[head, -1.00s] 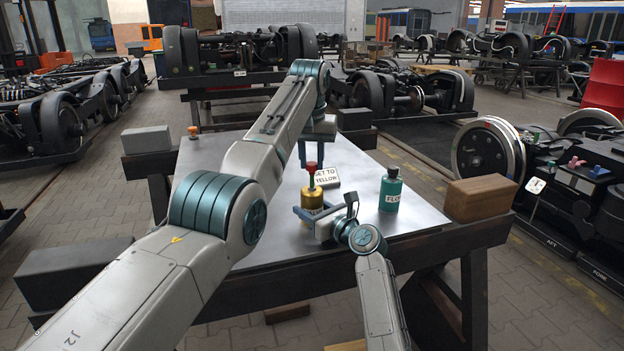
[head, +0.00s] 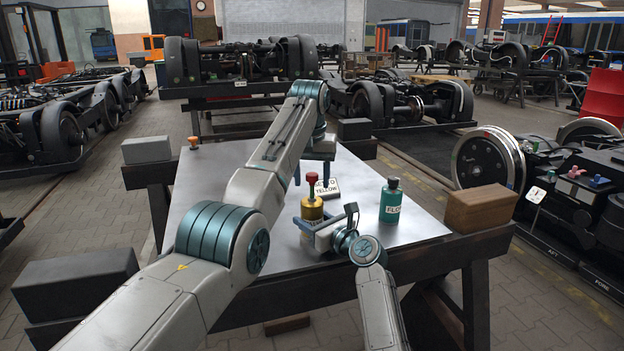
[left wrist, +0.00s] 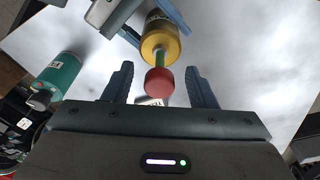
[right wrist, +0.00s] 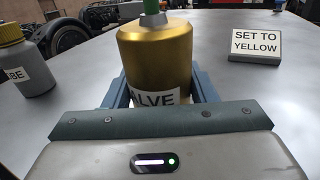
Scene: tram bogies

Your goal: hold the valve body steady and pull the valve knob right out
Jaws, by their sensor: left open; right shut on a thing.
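The gold valve body (head: 312,211), labelled "VALVE", stands upright on the table. My right gripper (right wrist: 155,95) is shut on its lower part. Above the body rise a green stem (left wrist: 160,60) and the red valve knob (left wrist: 159,82).
A "SET TO YELLOW" sign (right wrist: 254,45) stands close behind the valve. A teal bottle (head: 390,203) stands to its right, and a brown block (head: 481,208) at the table's right edge. A grey can (right wrist: 25,65) is in the right wrist view.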

